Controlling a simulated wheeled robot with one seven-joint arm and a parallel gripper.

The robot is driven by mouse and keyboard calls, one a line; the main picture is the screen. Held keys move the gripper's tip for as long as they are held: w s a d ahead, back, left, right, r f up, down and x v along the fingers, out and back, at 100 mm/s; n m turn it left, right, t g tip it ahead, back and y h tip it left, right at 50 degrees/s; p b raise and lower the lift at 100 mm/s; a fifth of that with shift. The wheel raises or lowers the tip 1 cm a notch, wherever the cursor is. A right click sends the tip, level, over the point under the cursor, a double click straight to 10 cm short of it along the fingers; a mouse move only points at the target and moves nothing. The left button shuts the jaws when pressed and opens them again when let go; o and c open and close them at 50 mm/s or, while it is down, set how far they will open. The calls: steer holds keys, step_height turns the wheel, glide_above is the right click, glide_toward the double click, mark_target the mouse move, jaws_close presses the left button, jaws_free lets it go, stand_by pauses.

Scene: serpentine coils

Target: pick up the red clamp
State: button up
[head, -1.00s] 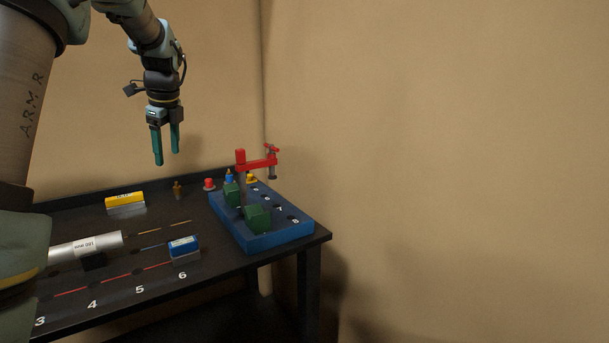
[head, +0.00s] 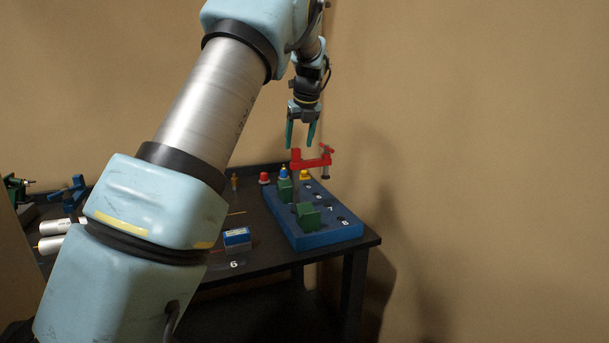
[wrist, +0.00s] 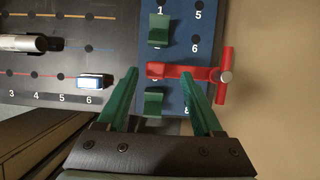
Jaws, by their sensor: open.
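The red clamp (head: 311,160) stands upright at the blue block (head: 322,238) on the right end of the black table. Its red arm reaches to the right, with a screw and red handle at that end. In the wrist view the clamp (wrist: 180,72) lies across the picture just beyond the fingertips. My gripper (head: 301,147) is open and empty, just above the clamp in the head view. In the wrist view its green fingers (wrist: 168,75) are spread, with the clamp's arm spanning the space between the tips. I cannot tell whether they touch it.
Green blocks (head: 308,215) sit on the blue block, with numbered holes beside them. Red, blue and yellow knobs stand behind it. A small blue box (head: 237,237) lies on the table (head: 270,261) to the left. A tan wall is close on the right.

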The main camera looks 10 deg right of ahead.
mark_target(296, 148)
steer(key=shift+a+p+x, duration=0.15)
steer(key=shift+p+x, duration=0.2)
steer(key=shift+x, duration=0.6)
steer(key=shift+a+p+x, duration=0.1)
steer(key=shift+p+x, duration=0.2)
steer(key=shift+x, duration=0.7)
steer(key=shift+s, duration=0.1)
steer(key=shift+c, duration=0.4)
jaws_close()
steer(key=shift+r, duration=0.1)
